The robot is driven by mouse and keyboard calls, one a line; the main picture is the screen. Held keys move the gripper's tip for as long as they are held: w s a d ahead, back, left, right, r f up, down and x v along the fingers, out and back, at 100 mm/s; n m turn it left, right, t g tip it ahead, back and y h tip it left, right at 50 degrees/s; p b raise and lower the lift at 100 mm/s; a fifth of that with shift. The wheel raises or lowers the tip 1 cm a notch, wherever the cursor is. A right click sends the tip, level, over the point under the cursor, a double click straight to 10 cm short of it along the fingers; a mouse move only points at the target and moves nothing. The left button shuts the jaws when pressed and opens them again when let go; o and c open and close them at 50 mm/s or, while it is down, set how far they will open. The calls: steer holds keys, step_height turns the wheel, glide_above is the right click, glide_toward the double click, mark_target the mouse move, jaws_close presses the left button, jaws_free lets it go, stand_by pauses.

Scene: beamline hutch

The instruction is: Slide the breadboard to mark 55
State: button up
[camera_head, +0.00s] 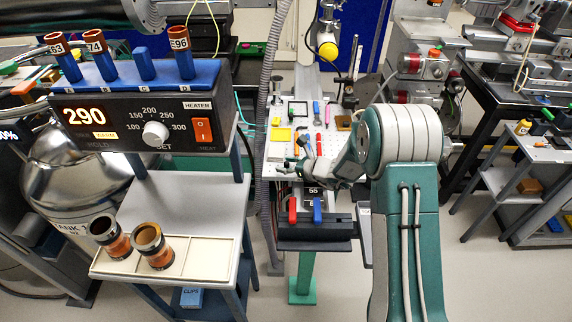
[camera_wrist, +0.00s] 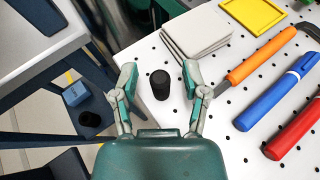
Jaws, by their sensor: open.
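The breadboard is a white perforated board (camera_head: 275,150) on a stand in the middle of the head view; it fills the right of the wrist view (camera_wrist: 225,140). A black knob (camera_wrist: 160,85) rises near the board's edge in the wrist view. My gripper (camera_wrist: 160,76) is open, with one finger on each side of the knob and visible gaps to both. In the head view my gripper (camera_head: 303,168) is at the board's near edge and hides part of it. A dark label reading 55 (camera_head: 313,191) shows just below the gripper; the lower label is only partly readable.
Tools lie on the board: an orange-handled tool (camera_wrist: 262,54), a blue one (camera_wrist: 278,92), a red one (camera_wrist: 295,128), pale tiles (camera_wrist: 197,35) and a yellow frame (camera_wrist: 254,13). A heater bench (camera_head: 180,205) stands left. Open floor (camera_head: 490,275) lies right.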

steer(key=v, duration=1.2)
steer(key=s+a+r+n+g+h, duration=0.25)
steer(key=s+r+n+g, duration=0.25)
steer(key=s+r+n, duration=1)
steer(key=s+d+r+n+t+h, duration=0.3)
steer(key=s+d+n+h, duration=0.5)
steer(key=s, duration=0.7)
steer(key=d+r+n, duration=0.1)
steer(key=d, duration=0.1)
steer(key=shift+d+n+h, duration=0.3)
steer(key=shift+n+h, duration=0.05)
steer(key=shift+n, duration=0.05)
